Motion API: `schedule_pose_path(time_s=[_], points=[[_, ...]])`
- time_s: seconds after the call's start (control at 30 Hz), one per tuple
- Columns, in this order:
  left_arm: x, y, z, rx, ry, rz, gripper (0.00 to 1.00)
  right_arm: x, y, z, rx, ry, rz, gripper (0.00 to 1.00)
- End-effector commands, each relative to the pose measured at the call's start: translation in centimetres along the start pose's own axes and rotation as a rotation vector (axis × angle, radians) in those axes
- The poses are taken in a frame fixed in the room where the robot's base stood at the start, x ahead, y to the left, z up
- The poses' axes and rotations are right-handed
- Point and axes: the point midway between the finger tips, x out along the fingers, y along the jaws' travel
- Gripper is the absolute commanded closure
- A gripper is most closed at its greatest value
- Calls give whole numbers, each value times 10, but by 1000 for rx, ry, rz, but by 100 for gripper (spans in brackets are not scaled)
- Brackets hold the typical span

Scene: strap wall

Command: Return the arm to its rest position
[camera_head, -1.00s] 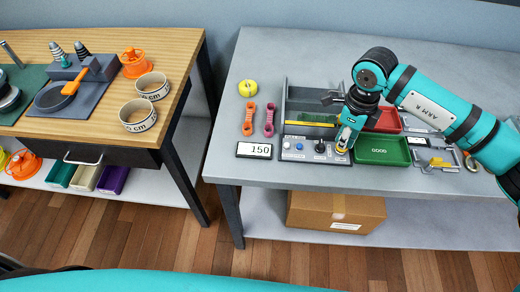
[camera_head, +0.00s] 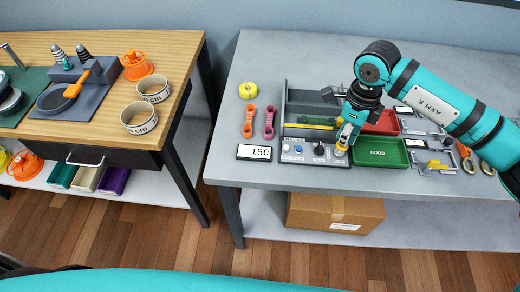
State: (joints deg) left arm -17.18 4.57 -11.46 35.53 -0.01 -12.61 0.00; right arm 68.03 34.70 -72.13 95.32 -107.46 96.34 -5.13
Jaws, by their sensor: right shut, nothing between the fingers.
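My right arm (camera_head: 435,98), teal and black, reaches in from the right over the grey workbench (camera_head: 230,170). My right gripper (camera_head: 342,146) points down and is shut and empty at the right end of the grey control panel (camera_head: 300,148), beside the green tray marked GOOD (camera_head: 380,152). I cannot tell whether its fingertips touch the panel. Part of the red tray (camera_head: 385,122) shows behind it. My left gripper is not in view.
A display reading 150 (camera_head: 254,152), pink (camera_head: 268,122) and orange (camera_head: 249,121) straps and a yellow roll (camera_head: 248,90) lie on the left part of the workbench. A wooden table (camera_head: 185,62) stands left, across a gap. A cardboard box (camera_head: 330,212) sits below.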

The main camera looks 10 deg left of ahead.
Motion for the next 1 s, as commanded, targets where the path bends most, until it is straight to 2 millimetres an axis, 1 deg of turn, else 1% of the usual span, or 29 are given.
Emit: schedule_pose_path(time_s=[0.73, 1.0], points=[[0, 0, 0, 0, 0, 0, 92, 0, 0, 0, 0, 0, 0, 100], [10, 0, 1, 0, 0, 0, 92, 11, 0, 0, 0, 0, 0, 100]])
